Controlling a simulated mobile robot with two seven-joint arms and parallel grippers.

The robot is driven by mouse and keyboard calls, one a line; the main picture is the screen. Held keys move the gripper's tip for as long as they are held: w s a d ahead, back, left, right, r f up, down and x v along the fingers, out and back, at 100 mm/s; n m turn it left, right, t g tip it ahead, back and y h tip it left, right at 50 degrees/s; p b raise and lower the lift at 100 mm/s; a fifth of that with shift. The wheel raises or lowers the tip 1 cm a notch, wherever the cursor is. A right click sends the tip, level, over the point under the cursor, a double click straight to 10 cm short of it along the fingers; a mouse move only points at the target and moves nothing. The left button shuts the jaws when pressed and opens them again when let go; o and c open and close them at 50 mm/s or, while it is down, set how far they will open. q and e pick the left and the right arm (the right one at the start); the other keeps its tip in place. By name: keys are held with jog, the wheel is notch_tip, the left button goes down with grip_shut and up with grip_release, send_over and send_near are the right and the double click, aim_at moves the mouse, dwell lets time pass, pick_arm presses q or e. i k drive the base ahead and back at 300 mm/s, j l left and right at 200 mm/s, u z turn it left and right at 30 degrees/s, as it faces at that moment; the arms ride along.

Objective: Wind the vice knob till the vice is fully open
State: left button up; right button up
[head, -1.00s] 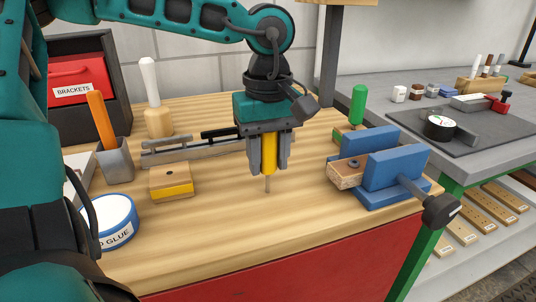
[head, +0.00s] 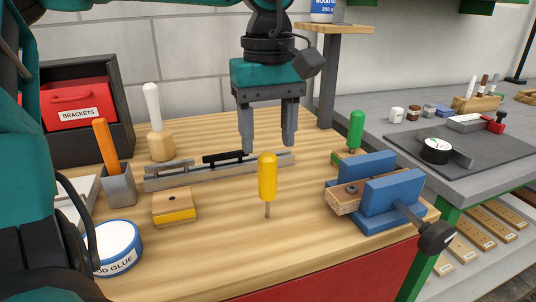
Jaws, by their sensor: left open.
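The blue vice (head: 391,196) stands at the right front corner of the wooden bench. Its two jaws have a small wooden block (head: 343,197) between them. The dark vice knob (head: 436,237) sits at the end of a grey screw, out past the bench's front right edge. My left gripper (head: 268,147) is open and empty, fingers down, above the middle of the bench, well left of the vice and knob. A yellow-handled screwdriver (head: 267,178) stands upright on the bench below and in front of it, apart from the fingers. My right gripper is not in view.
A green-handled tool (head: 356,130) stands behind the vice. Grey rails (head: 205,172), a yellow-and-wood block (head: 174,207), a glue tub (head: 115,247) and a grey holder with an orange-handled tool (head: 118,186) occupy the left. A post with a shelf (head: 330,70) rises behind.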

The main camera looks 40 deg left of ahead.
aim_at(434, 237)
jog(key=k+l, duration=0.75)
jog(key=l, duration=0.2)
